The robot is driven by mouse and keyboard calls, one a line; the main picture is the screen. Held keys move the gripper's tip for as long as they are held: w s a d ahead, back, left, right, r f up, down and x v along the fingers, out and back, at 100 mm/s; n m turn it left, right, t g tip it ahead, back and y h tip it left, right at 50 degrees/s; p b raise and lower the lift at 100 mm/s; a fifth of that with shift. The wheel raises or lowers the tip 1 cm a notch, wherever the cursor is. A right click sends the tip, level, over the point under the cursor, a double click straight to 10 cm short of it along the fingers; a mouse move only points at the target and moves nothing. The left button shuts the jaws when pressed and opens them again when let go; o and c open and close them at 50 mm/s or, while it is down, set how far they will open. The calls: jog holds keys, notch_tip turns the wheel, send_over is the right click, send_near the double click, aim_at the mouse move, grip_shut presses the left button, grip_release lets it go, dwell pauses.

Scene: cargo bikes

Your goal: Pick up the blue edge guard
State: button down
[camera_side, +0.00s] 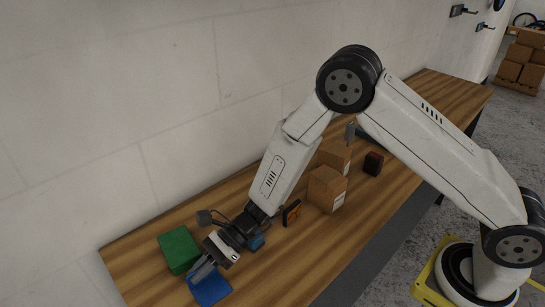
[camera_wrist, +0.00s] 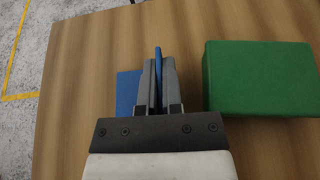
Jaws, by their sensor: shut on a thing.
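The blue edge guard (camera_side: 211,289) is at the near left end of the wooden table, beside the green block. In the wrist view its thin upright part (camera_wrist: 158,62) stands between the two fingers, and a flat blue part (camera_wrist: 127,92) shows to their left. My gripper (camera_side: 202,271) points down at it and is shut on the upright part; it also shows in the wrist view (camera_wrist: 158,80). The fingers hide part of the guard. I cannot tell whether it is clear of the table.
A green block (camera_side: 178,250) lies close beside the fingers, right of them in the wrist view (camera_wrist: 260,78). A wall runs behind.

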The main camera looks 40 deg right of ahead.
aim_at(224, 287)
jog(key=shift+r, duration=0.15)
jog(key=shift+r, duration=1.1)
jog(key=s+d+r, duration=0.7)
jog(key=s+r, duration=0.3)
jog(key=s, duration=0.2)
jog(key=shift+r, duration=0.25)
jog(key=shift+d, duration=0.1)
